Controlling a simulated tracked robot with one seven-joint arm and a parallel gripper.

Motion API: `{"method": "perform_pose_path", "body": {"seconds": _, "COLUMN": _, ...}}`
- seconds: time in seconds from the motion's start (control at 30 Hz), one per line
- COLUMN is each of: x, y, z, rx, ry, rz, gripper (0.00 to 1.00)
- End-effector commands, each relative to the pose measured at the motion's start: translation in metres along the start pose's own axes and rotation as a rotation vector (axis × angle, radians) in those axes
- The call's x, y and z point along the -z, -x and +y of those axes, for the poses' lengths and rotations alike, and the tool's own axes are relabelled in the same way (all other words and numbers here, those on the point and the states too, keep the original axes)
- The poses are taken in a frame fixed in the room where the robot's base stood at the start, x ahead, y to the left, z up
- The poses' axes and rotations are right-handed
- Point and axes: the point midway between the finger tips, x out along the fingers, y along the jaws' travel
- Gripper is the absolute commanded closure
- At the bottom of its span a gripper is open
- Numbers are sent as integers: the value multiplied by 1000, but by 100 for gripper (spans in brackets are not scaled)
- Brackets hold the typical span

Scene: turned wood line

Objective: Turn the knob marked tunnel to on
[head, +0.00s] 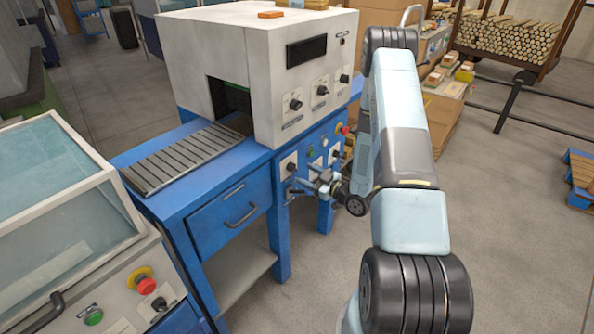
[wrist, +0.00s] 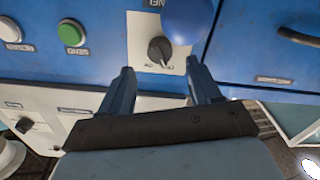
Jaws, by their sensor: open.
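The black knob (wrist: 160,51) sits on a white plate in the wrist view. The plate's label is partly hidden and seems to end in "NEL". The knob's pointer is tilted, with small marks beside it that I cannot read. In the head view this knob (head: 291,166) is on the blue front panel, right of the drawer. My gripper (wrist: 160,80) is open and empty, its fingers spread below the knob in the picture and apart from it. In the head view my gripper (head: 312,186) is close to the panel, just below and right of that knob.
A blue rounded thing (wrist: 187,18) covers part of the plate beside the knob. A green button (wrist: 72,34) is to the left, and a drawer handle (wrist: 300,38) to the right. A red button (head: 345,130) is at the panel's right end.

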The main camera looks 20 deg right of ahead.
Motion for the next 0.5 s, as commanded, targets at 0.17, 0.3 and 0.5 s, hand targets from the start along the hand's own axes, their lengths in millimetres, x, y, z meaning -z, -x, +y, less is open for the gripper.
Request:
{"method": "perform_pose_path", "body": {"seconds": 0.17, "x": 1, "y": -30, "z": 0, "rx": 1, "ry": 2, "rz": 2, "gripper": 37}}
{"method": "perform_pose_path", "body": {"seconds": 0.3, "x": 0, "y": -44, "z": 0, "rx": 0, "ry": 1, "rz": 1, "gripper": 37}}
{"method": "perform_pose_path", "body": {"seconds": 0.5, "x": 0, "y": -53, "z": 0, "rx": 0, "ry": 2, "rz": 0, "gripper": 37}}
